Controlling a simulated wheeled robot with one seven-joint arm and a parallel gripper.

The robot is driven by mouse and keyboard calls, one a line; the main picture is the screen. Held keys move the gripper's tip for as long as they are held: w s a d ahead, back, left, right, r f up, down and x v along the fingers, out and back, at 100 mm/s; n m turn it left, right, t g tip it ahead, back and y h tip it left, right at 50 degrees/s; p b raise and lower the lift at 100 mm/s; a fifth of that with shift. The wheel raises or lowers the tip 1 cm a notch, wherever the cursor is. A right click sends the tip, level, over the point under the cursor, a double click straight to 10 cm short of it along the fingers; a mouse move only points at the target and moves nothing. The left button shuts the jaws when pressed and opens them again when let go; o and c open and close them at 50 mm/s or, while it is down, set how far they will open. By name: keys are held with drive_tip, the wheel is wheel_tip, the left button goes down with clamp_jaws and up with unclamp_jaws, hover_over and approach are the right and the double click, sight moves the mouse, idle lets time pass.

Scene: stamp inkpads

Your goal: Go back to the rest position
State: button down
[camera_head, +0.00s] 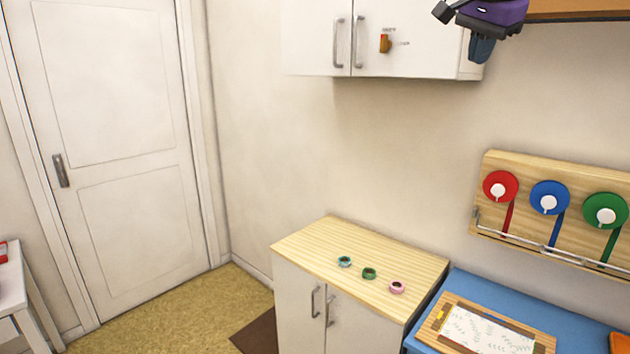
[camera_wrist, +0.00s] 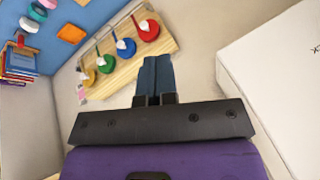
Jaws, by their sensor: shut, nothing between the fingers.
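My gripper (camera_head: 481,55) is at the top right of the head view, raised high beside the right end of the white wall cabinet (camera_head: 310,40). Its purple body and dark blue fingers show. In the wrist view, the fingers of my gripper (camera_wrist: 153,66) are pressed together with nothing between them. They point toward the wall, with the wooden spool board (camera_wrist: 118,68) behind and to their left. The upper part of my gripper's body is cut off by the head view's top edge.
A wooden shelf (camera_head: 575,9) is right behind my gripper. Below stand a low cabinet (camera_head: 310,235) with several small rings on top and a blue table (camera_head: 470,283) bearing a clipboard (camera_head: 485,332). A closed door (camera_head: 110,150) is at left. The space below my gripper is free.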

drive_tip(key=s+f+n, duration=0.6)
drive_tip(key=s+f, duration=0.5)
drive_tip(key=s, duration=0.4)
drive_tip(key=s+f+n+y, duration=0.1)
drive_tip(key=s+f+n, duration=0.5)
drive_tip(key=s+f, duration=0.5)
drive_tip(key=s, duration=0.4)
drive_tip(key=shift+d+f, duration=0.15)
drive_tip(key=shift+d, duration=0.2)
